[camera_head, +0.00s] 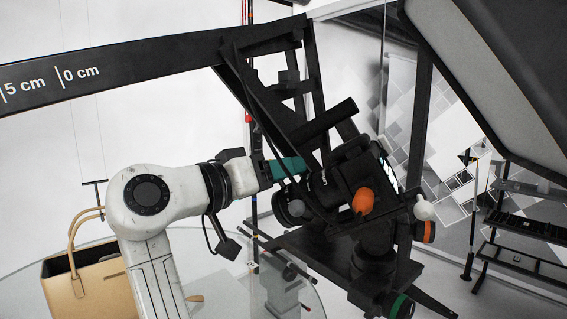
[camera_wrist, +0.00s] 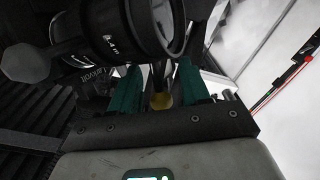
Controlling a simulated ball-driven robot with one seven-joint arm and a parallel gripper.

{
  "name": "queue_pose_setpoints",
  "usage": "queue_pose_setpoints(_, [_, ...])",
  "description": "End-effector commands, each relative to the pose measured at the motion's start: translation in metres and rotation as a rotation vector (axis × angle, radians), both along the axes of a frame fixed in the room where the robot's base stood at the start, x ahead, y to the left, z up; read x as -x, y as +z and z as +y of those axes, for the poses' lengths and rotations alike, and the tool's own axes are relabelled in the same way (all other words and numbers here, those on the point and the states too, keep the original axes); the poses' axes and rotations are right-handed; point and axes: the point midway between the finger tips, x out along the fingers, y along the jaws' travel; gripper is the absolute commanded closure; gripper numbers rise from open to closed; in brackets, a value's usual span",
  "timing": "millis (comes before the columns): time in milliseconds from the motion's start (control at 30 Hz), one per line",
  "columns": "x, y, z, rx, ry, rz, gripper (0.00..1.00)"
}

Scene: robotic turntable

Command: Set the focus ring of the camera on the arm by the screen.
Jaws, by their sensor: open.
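The camera (camera_head: 345,185) is a black body on a dark jointed arm in the middle of the head view. It has an orange knob (camera_head: 363,201) and pale knobs. The big screen (camera_head: 500,50) hangs at the upper right. In the wrist view, a black lens ring (camera_wrist: 125,35) with white distance marks fills the top, close to my fingertips. My gripper (camera_head: 288,168) has teal fingers and reaches the camera's left side. In the wrist view my gripper (camera_wrist: 159,70) is open, its fingers apart below the ring. I cannot tell whether they touch it.
A black boom (camera_head: 150,62) with centimetre marks crosses the upper left. A tan bag (camera_head: 85,285) stands on a round glass table (camera_head: 235,275) below. Dark shelves (camera_head: 525,230) stand at the right. Dark struts crowd the space around the camera.

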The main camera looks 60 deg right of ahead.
Motion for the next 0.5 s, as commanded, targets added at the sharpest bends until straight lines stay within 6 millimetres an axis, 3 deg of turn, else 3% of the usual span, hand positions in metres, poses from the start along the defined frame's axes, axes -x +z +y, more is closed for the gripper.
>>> queue_pose_setpoints(400, [0.0022, -0.0005, -0.0089, 0.001, 0.0, 0.001, 0.54])
queue_pose_setpoints(500, [0.0023, -0.0005, -0.0087, 0.001, 0.0, 0.001, 0.62])
